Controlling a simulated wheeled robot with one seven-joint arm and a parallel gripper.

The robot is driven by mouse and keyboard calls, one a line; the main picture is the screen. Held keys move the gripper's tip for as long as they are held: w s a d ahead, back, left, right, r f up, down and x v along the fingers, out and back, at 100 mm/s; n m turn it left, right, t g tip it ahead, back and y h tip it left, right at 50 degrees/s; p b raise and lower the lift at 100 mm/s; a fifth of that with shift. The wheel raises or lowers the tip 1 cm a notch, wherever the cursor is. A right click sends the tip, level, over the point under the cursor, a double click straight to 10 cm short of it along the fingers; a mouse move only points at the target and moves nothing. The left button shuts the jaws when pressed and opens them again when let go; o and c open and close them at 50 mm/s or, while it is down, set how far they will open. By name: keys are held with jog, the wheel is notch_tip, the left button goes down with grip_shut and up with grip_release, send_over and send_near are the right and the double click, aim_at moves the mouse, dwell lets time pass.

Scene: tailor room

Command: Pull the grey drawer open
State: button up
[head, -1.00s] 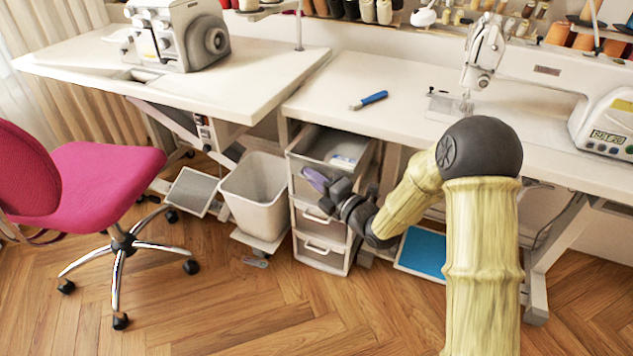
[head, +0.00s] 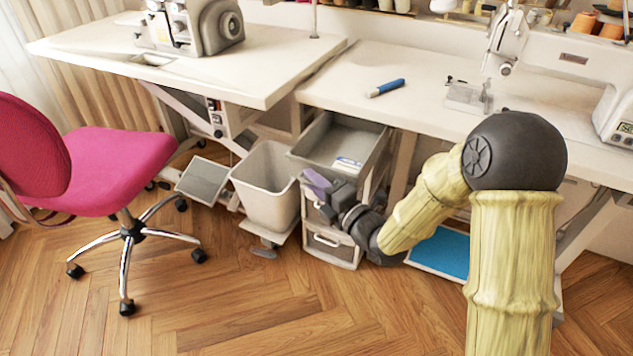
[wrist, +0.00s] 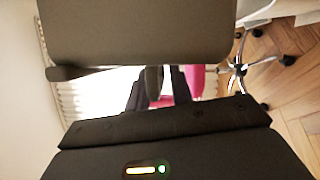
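The grey drawer (head: 372,139) is the open-topped top drawer of a small unit under the right-hand table. It stands out from the unit, and its inside shows, with a small white and blue item (head: 347,164) on its floor. My gripper (head: 318,185) is low at the drawer's front, with a purple part at its end. The gripper and wrist cover part of the drawer front, so contact with it is hidden. The wrist view shows large dark surfaces above and below a narrow gap, and I cannot make out how far apart the fingers are.
A lower drawer (head: 330,245) with a handle is closed. A grey bin (head: 268,190) stands close on the left. A pink chair (head: 115,170) is farther left, and a blue pad (head: 440,252) lies right of the unit. The wooden floor in front is clear.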

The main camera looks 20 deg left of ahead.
jog(key=shift+o, duration=0.4)
jog(key=shift+s, duration=0.1)
jog(key=shift+s+d, duration=0.15)
jog(key=shift+d, duration=0.35)
jog(key=p+v, duration=0.8)
jog(key=v, duration=0.3)
jog(key=shift+r, duration=0.25)
jog(key=shift+d+p, duration=0.2)
jog(key=shift+p, duration=0.7)
